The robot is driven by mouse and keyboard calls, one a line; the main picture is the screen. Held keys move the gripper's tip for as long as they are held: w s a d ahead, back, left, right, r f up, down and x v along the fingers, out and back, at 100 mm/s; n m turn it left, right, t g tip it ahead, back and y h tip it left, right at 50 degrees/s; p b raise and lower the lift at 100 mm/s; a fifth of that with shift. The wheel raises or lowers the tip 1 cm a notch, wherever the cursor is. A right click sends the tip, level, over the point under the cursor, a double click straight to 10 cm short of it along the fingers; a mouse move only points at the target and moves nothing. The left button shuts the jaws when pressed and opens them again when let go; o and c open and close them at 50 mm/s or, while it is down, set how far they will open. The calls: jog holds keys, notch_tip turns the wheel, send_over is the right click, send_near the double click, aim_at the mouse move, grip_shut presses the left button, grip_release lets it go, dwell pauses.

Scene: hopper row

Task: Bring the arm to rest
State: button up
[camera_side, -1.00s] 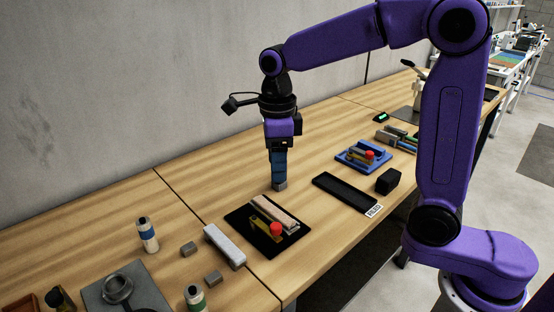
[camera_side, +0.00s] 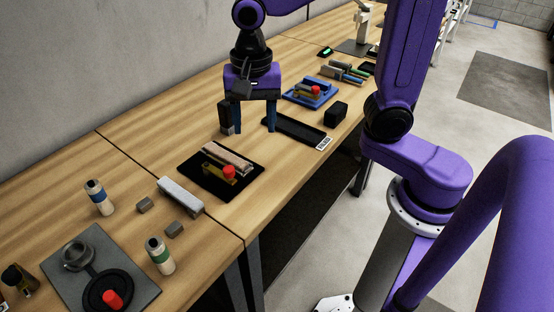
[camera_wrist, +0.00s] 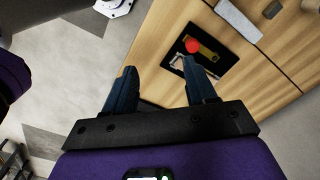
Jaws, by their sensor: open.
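My gripper (camera_side: 254,129) is open in the side view, its two blue fingers spread apart and pointing down over the wooden bench (camera_side: 135,160). In the wrist view the fingers (camera_wrist: 160,85) stand wide apart with nothing gripped between them. A dark upright block (camera_side: 226,118) shows just left of the left finger; I cannot tell whether they touch. In front of the gripper lies a black mat (camera_side: 207,184) with a pale bar, a yellow part and a red knob (camera_side: 229,172); the knob also shows in the wrist view (camera_wrist: 193,46).
A black tray (camera_side: 292,132), a blue tray (camera_side: 296,97) and a black box (camera_side: 336,115) lie to the right. A grey bar (camera_side: 181,195), small blocks and two bottles stand at left. A grey plate (camera_side: 75,270) is nearest.

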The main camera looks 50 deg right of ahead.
jog(key=s+d+f+n, duration=0.1)
jog(key=s+d+n, duration=0.3)
jog(key=s+n, duration=0.4)
jog(key=s+d+f+n, duration=0.2)
jog(key=s+d+n, duration=0.2)
jog(key=s+n, duration=0.5)
jog(key=n, duration=0.5)
jog(key=shift+s+f, duration=0.2)
jog(key=shift+f, duration=0.1)
